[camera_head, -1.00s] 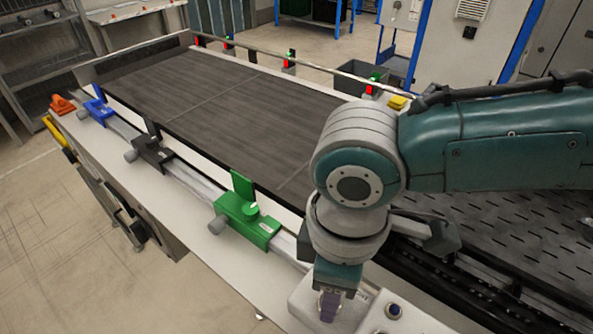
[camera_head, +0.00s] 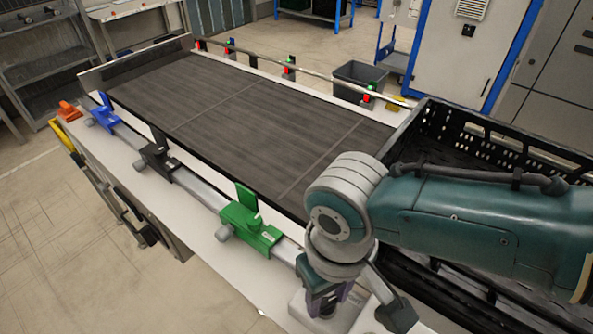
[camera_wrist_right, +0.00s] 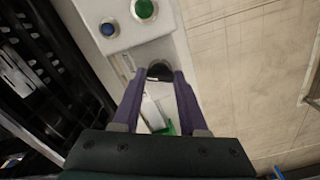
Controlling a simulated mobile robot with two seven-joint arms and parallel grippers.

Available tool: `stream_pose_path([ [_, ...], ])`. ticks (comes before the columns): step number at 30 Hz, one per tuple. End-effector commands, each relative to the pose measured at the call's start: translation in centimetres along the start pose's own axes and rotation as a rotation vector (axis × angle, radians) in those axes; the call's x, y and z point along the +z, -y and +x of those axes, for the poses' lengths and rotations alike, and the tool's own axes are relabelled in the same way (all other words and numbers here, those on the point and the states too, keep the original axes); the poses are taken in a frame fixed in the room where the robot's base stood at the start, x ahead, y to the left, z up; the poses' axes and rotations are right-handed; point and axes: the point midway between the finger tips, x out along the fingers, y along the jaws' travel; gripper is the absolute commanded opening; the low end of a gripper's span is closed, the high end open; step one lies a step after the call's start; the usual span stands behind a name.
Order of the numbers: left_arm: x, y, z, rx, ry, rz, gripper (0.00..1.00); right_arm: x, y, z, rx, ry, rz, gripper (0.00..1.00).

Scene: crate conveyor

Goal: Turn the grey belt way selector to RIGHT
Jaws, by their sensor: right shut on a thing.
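The way selector is a dark knob (camera_wrist_right: 160,70) on a pale control box (camera_wrist_right: 112,35). In the wrist view my right gripper (camera_wrist_right: 159,78) has its two purple fingers on either side of the knob, shut on it. In the head view the right gripper (camera_head: 324,300) points down at the box near the bottom edge, and the arm hides much of the box. My left gripper is not in view.
A blue button (camera_wrist_right: 108,29) and a green button (camera_wrist_right: 144,8) sit close to the knob. A black crate (camera_head: 480,125) stands behind my right arm. The dark belt (camera_head: 230,110) has green (camera_head: 250,232), black (camera_head: 158,157) and blue (camera_head: 103,118) brackets along its near rail.

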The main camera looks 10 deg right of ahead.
Motion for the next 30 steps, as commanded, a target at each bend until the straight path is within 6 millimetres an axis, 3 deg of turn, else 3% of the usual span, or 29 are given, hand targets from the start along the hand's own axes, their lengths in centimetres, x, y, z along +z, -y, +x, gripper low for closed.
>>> stream_pose_path([
  [23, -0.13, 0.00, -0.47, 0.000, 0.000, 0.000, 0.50, -0.09, 0.08, -0.07, -0.002, -0.002, 0.096, 0.00],
  [24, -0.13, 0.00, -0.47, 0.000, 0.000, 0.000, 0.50, -0.10, 0.08, -0.07, -0.002, -0.002, 0.095, 0.47],
  [30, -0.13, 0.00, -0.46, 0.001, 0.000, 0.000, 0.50, -0.07, 0.06, -0.05, -0.001, -0.002, 0.095, 0.69],
])
